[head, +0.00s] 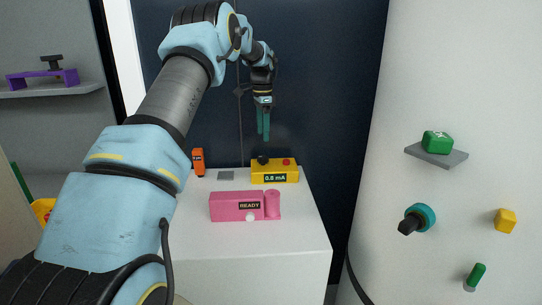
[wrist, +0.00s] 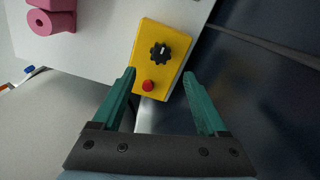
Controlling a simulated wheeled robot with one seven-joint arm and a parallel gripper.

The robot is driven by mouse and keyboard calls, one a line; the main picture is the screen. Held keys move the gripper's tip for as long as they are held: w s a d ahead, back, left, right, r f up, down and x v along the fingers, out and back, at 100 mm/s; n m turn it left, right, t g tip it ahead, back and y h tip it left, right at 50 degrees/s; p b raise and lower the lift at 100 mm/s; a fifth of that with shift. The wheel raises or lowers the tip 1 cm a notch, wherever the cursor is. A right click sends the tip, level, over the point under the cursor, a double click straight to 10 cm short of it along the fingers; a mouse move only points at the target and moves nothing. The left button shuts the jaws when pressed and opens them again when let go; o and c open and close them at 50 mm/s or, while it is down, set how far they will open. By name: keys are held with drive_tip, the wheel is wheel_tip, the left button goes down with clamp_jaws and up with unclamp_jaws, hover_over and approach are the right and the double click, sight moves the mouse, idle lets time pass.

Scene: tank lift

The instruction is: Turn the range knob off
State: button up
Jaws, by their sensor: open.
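The range knob (wrist: 160,52) is a black lobed dial with a white pointer mark, on the top of a yellow meter box (wrist: 146,79). In the head view the knob (head: 263,160) sits at the left end of the box (head: 257,178), whose display reads 0.8 mA. A red button (wrist: 148,86) is on the same face. My gripper (head: 263,138) points down above the box in the head view, apart from it. In the wrist view its two green fingers (wrist: 159,74) are open and empty, with the box beyond and between their tips.
A pink device (head: 230,207) reading READY stands in front of the box on the white table (head: 285,240). An orange item (head: 198,161) and a grey plate (head: 225,175) lie to the left. A dark wall (head: 340,110) is behind. Fixtures including a teal knob (head: 424,213) are on the right wall.

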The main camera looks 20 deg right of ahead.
sight(263, 157)
wheel_tip(263, 157, down, 9)
drive_tip(key=p, duration=0.2)
drive_tip(key=shift+f+p, duration=0.2)
drive_tip(key=shift+p, duration=0.15)
clamp_jaws()
idle(0.4)
